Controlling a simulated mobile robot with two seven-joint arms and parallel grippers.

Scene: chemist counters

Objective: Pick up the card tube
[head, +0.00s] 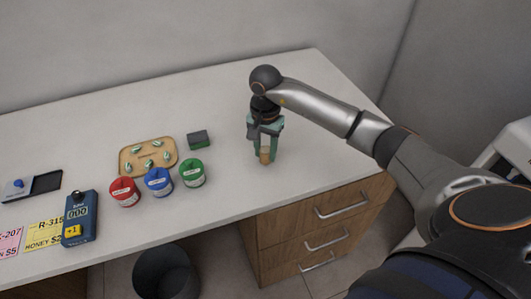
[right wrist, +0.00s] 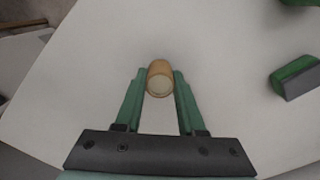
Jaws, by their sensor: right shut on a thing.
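The card tube (head: 265,156) is a small tan cylinder with a pale end, upright at the right part of the counter. In the right wrist view the card tube (right wrist: 159,80) sits between the green fingertips. My right gripper (head: 264,148) comes down on it from above and is shut on it. It also shows in the right wrist view (right wrist: 159,88), with one finger against each side of the tube. Whether the tube's bottom touches the counter is hard to tell. My left gripper is not in view.
The white counter (head: 290,85) is clear around the tube. To its left are a green and dark block (head: 197,139), red (head: 123,192), blue (head: 159,181) and green (head: 192,172) tubs, a wooden tray (head: 128,164) and a blue counter device (head: 79,219). A dark bin (head: 165,272) stands below.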

